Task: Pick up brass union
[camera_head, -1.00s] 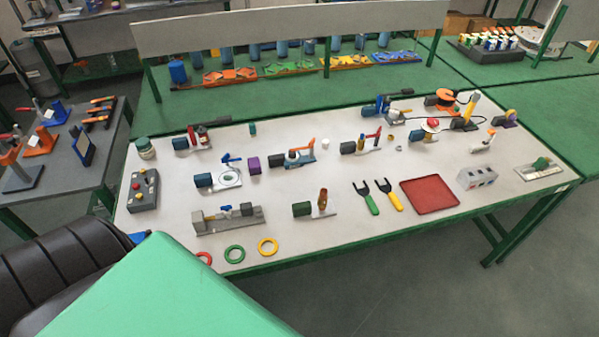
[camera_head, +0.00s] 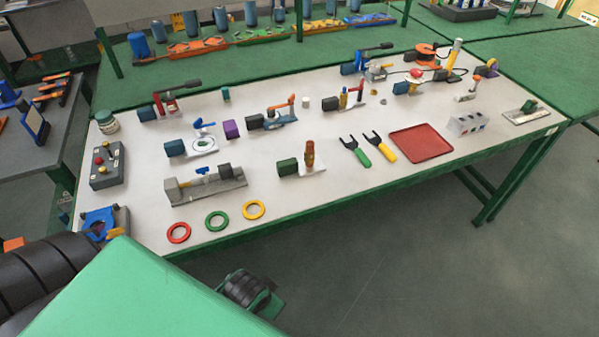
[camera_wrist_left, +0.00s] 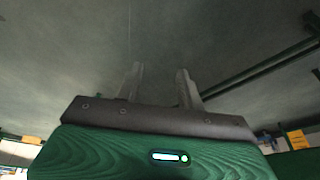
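A brownish-brass upright fitting (camera_head: 310,153) stands on a small white plate beside a dark green block, near the table's middle front. A smaller yellow fitting (camera_head: 343,97) stands on another plate farther back. I cannot tell for sure which is the brass union. My left gripper (camera_wrist_left: 161,80) shows in the left wrist view with its two fingers apart and nothing between them. Dark floor lies beyond it, and no fitting is in that view. My right gripper is not identifiable in either view.
The white table (camera_head: 330,197) holds several fixtures, three coloured rings (camera_head: 217,221), two forked tools (camera_head: 355,151), a red tray (camera_head: 420,143) and a button box (camera_head: 108,167). A blue fixture (camera_head: 100,222) sits at the front-left corner. Table legs show at the right.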

